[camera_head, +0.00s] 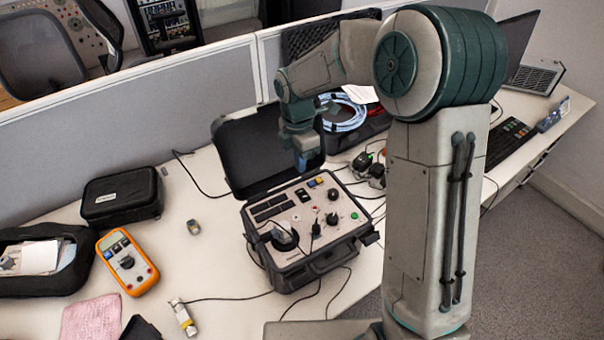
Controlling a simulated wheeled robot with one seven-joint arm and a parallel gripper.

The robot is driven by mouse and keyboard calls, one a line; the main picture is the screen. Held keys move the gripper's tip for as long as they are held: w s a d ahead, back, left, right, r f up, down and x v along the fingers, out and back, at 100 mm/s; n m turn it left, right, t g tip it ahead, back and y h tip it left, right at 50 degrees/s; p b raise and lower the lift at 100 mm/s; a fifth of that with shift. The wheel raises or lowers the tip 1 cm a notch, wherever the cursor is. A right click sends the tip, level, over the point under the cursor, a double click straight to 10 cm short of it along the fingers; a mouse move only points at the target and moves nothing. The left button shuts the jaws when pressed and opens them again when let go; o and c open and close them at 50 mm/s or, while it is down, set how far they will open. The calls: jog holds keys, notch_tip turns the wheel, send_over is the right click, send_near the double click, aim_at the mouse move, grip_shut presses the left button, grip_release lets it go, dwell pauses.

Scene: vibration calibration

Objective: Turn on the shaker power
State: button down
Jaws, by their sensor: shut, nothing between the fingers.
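The shaker unit (338,262) is an open black case with a light control panel, standing on the white desk. Its lid (245,155) is raised at the back. The panel carries dark rectangular switches or displays at the left, black knobs (332,219), a red button (317,208), a green button (354,215), and small yellow and blue parts at the back edge. I cannot tell which control is the power switch. My gripper (301,167) points down, shut and empty, above the panel's back edge. Contact with the panel cannot be made out.
An orange multimeter (127,263), a black pouch (121,197) and a pink cloth (92,319) lie to the left. Cables run around the case, and a blue cable coil (343,118) lies behind. A grey partition (150,115) borders the desk.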

jog(key=r, duration=0.6)
jog(key=shift+w+a, duration=0.25)
jog(key=s+d+r+m+t, duration=0.2)
jog(key=s+d+m, duration=0.5)
jog(key=s+m, duration=0.4)
jog(key=s+d+r+m+t, duration=0.2)
jog(key=s+d+m, duration=0.5)
jog(key=s+m, duration=0.4)
jog(key=shift+s+r+m, duration=0.25)
jog(key=shift+r+m, duration=0.05)
jog(key=shift+m, duration=0.6)
jog(key=shift+d, duration=0.2)
